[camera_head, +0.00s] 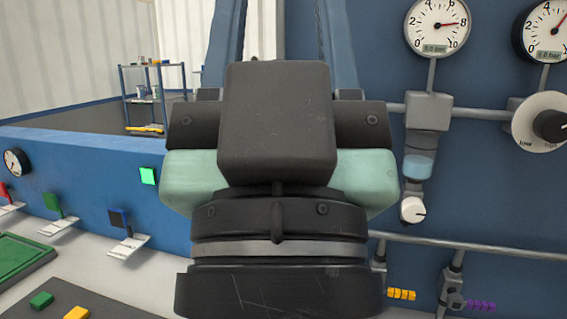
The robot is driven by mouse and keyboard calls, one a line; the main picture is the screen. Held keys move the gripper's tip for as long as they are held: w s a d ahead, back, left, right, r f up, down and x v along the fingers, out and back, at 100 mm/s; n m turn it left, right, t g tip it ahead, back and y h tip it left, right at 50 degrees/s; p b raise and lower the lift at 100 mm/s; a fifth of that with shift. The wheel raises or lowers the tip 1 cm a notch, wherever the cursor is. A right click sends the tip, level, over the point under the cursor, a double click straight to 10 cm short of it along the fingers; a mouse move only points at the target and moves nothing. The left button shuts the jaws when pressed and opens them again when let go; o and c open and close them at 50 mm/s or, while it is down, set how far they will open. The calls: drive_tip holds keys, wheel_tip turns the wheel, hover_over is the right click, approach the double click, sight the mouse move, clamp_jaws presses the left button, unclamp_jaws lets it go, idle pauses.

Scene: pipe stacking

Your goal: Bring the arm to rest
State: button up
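My gripper (278,125) fills the middle of the head view, seen from behind on my dark wrist. A black block, dark side pieces and a pale green housing show. The block hides the space between the fingers, so I cannot see whether they are open or hold anything. A green piece (41,300) and a yellow piece (76,313) lie on a dark surface at the lower left. Yellow-orange rings (401,294) and purple rings (481,305) show at the lower right.
A blue wall (480,190) with gauges (437,26), a knob (540,122) and pipes stands close on the right. A green tray (22,258) lies in front. A shelf (153,97) stands farther back.

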wheel_tip(320, 180, up, 12)
drive_tip(key=p, duration=1)
drive_tip(key=shift+w+f, duration=0.15)
drive_tip(key=shift+w, duration=0.1)
drive_tip(key=shift+d, duration=0.25)
